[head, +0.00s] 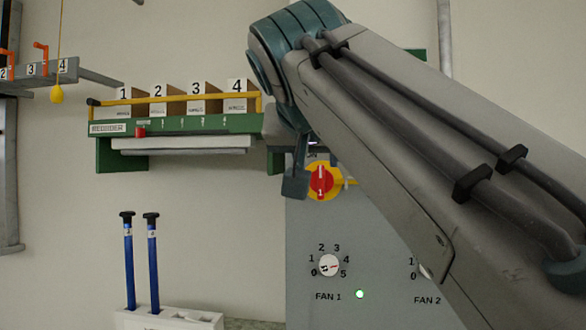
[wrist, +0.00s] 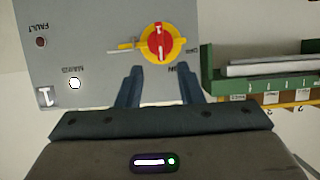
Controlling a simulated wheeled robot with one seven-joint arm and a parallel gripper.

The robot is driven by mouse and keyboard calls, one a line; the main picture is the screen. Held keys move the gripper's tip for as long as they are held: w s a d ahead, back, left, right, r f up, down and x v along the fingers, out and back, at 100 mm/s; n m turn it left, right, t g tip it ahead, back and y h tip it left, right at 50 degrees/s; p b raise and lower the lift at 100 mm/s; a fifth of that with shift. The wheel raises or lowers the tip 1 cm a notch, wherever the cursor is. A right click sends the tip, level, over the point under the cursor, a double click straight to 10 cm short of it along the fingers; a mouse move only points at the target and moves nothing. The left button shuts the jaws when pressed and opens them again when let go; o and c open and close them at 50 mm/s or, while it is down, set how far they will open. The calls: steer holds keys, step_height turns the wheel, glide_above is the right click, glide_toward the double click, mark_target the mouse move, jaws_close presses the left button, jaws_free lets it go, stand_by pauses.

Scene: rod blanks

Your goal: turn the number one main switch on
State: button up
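The main switch (head: 321,181), a red knob on a yellow disc, sits on a grey panel (head: 330,230). In the wrist view the switch (wrist: 158,43) appears upside down, with its red handle roughly upright. An ON label shows beside it; which mark the handle points to I cannot tell. A number 1 plate (wrist: 45,96) is on the same panel. In the wrist view my gripper (wrist: 160,72) is open and empty, its two fingers apart and just short of the disc. In the head view my arm hides most of the gripper; one finger shows left of the switch.
A yellow-handled part (wrist: 122,47) sticks out beside the switch. A white MAINS lamp (wrist: 74,83) and dark red FAULT lamp (wrist: 41,42) are near. The FAN 1 dial (head: 329,265) is below. A green shelf (head: 122,150) with numbered boxes and blue rods (head: 130,265) stand left.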

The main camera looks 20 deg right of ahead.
steer(key=v, duration=0.3)
steer(key=shift+s+a+r, duration=0.1)
steer(key=shift+s, duration=0.15)
steer(key=w+f+n+g+y+p, duration=0.3)
steer(key=f+n+g+p, duration=0.15)
steer(key=f, duration=1.85)
steer(key=s+f+g+y+p, duration=0.1)
steer(key=s+f, duration=0.4)
steer(key=f, duration=0.5)
steer(key=s+f+g+y+p, duration=0.1)
steer(key=s+f+g, duration=0.3)
steer(key=f, duration=0.7)
steer(key=shift+s+a+y+p, duration=0.3)
steer(key=shift+s+a+p, duration=0.15)
steer(key=shift+s, duration=0.4)
